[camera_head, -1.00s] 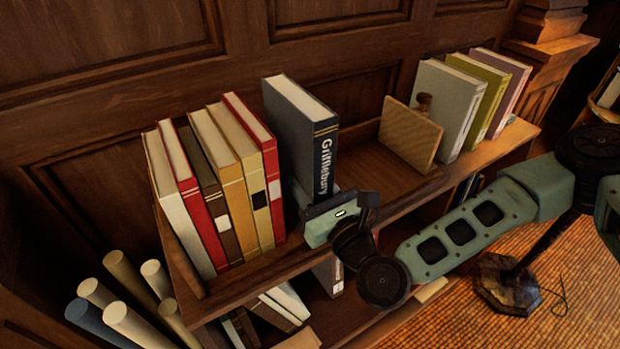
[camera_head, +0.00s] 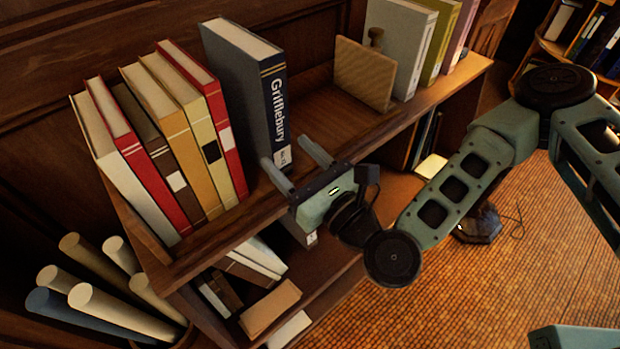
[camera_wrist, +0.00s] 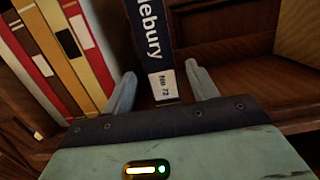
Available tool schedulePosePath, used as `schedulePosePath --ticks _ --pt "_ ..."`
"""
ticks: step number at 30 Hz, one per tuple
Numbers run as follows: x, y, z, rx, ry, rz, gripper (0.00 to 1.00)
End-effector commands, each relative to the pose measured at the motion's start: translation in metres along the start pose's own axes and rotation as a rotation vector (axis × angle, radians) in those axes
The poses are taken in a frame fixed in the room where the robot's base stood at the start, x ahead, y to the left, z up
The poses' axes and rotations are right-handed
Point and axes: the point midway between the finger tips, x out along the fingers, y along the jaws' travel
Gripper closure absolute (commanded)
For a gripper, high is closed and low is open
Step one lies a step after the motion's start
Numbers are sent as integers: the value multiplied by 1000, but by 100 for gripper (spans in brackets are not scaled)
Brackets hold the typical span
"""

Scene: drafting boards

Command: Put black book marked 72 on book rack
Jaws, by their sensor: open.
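The black book marked 72 (camera_head: 245,90) has a dark blue-black spine lettered "Grifflebury". It stands upright on the book rack (camera_head: 312,118), just right of the row of red, tan and brown books. In the wrist view its spine (camera_wrist: 152,40) shows a white label reading "No 72". My gripper (camera_head: 290,155) is open in front of the spine's lower end. Its two fingers lie on either side of the label in the wrist view (camera_wrist: 162,85), and nothing is held. Whether the fingers touch the book, I cannot tell.
A wooden bookend (camera_head: 365,75) stands to the right, with grey, green and pink books behind it. Leaning books (camera_head: 165,140) stand close on the left. Rack space between the black book and bookend is clear. Rolled papers (camera_head: 100,285) stand at lower left.

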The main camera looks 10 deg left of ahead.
Motion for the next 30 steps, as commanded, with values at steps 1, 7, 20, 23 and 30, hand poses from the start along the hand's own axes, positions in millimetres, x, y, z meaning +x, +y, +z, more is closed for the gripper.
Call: schedulePosePath --ticks 1,7,20,23,30 --pt "-11 0 -3 3 1 1 42" --pt "-38 0 -1 1 0 1 42" --pt "-46 7 0 -57 8 45 42" --pt "-46 26 -6 -218 34 169 42" --pt "-69 68 -47 -892 126 669 42"
